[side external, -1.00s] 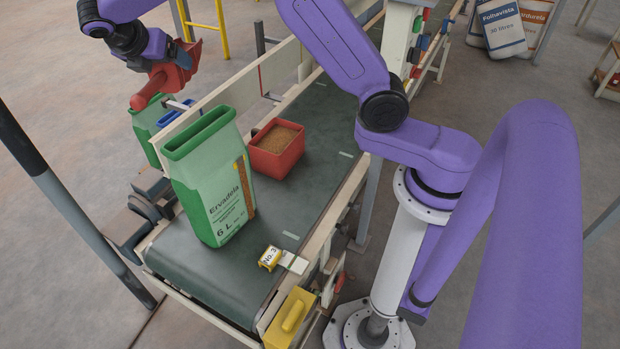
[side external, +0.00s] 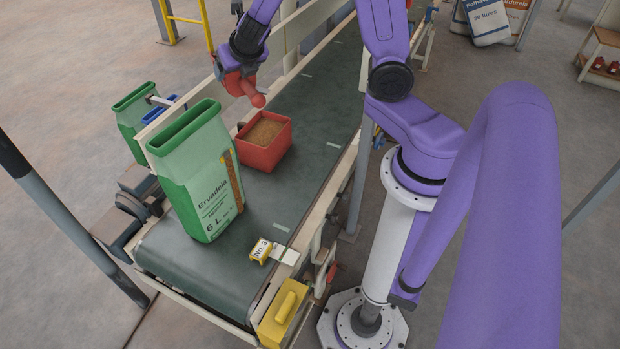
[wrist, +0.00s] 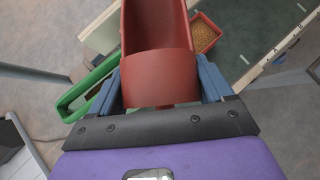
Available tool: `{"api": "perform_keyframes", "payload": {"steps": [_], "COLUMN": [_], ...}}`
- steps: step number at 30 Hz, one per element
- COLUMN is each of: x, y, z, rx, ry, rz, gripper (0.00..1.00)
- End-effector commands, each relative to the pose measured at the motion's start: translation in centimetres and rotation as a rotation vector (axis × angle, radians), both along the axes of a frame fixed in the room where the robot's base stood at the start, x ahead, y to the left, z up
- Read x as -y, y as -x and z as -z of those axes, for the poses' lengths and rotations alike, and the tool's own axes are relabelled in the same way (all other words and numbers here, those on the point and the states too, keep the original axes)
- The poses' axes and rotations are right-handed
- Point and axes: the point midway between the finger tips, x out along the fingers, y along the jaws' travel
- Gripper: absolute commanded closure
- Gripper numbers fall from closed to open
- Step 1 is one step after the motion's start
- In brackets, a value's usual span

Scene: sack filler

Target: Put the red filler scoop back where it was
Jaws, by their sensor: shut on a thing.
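The red filler scoop (side external: 241,84) is held in my gripper (side external: 238,70), in the air by the far side of the conveyor. Its round handle points right and down, toward the red tub (side external: 258,157) of brown grain, which stands on the belt. In the wrist view the scoop (wrist: 157,30) fills the top middle, between the two blue fingers of my gripper (wrist: 160,82). The tub (wrist: 217,32) shows behind it at upper right. The scoop's bowl is partly hidden by my wrist in the side view.
A green Ervadela sack (side external: 195,185) stands open-topped on the belt (side external: 200,262), left of the tub. Another green sack (side external: 132,120) stands beyond the conveyor's far rail. A yellow No. 3 marker (side external: 260,250) is on the near belt edge. The belt right of the tub is clear.

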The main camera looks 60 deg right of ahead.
Motion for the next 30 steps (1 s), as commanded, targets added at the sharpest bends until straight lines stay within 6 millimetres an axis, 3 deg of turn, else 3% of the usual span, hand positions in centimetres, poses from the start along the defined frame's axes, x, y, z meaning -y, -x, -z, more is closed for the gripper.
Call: {"api": "perform_keyframes", "payload": {"steps": [20,30], "x": [1.9,3.7], "y": [5.1,9.6], "z": [15.3,22.7], "rx": [-0.005,-0.005], "ry": [0.009,0.010], "rz": [0.393,0.617], "gripper": [1.00,1.00]}}
